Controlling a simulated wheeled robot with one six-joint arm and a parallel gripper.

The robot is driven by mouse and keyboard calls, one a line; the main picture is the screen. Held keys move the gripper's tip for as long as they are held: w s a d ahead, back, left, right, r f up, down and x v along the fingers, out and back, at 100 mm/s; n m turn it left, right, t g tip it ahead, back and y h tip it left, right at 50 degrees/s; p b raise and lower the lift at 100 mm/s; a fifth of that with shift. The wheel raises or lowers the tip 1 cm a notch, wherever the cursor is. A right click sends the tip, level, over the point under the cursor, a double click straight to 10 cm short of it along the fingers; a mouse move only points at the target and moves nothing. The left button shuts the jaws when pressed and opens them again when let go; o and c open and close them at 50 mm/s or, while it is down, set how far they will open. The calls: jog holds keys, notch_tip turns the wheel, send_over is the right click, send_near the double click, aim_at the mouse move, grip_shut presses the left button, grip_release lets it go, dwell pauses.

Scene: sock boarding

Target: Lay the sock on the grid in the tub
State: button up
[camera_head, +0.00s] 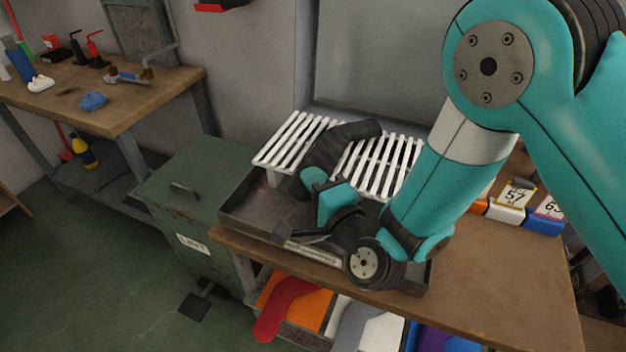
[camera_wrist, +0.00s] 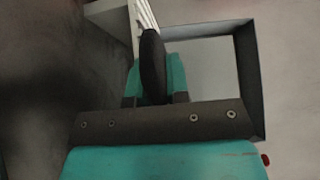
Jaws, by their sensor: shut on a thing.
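A dark grey sock (camera_head: 335,146) lies bent across the white slatted grid (camera_head: 283,140), one end reaching right over the slats and the other hanging down at the front by my gripper. The grid sits at the back of a dark metal tub (camera_head: 238,206) on the wooden bench. My gripper (camera_head: 320,184) is in front of the grid, over the tub, shut on the sock's near end. In the wrist view the sock (camera_wrist: 152,62) shows as a dark upright shape between the teal fingers, with the grid (camera_wrist: 143,16) behind. My arm hides the tub's right part.
A green bin (camera_head: 185,190) stands left of the bench. Numbered boxes (camera_head: 507,205) line the bench's right back. Below the front edge are coloured bins with a red sock (camera_head: 282,308) and a grey one. A second bench (camera_head: 110,105) with tools stands at the left.

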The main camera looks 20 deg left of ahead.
jog(key=shift+f, duration=0.2)
jog(key=o, duration=1.1)
jog(key=shift+o, duration=0.2)
jog(key=shift+f, duration=0.15)
jog(key=shift+f+b, duration=0.45)
jog(key=shift+b, duration=0.2)
jog(key=shift+s, duration=0.1)
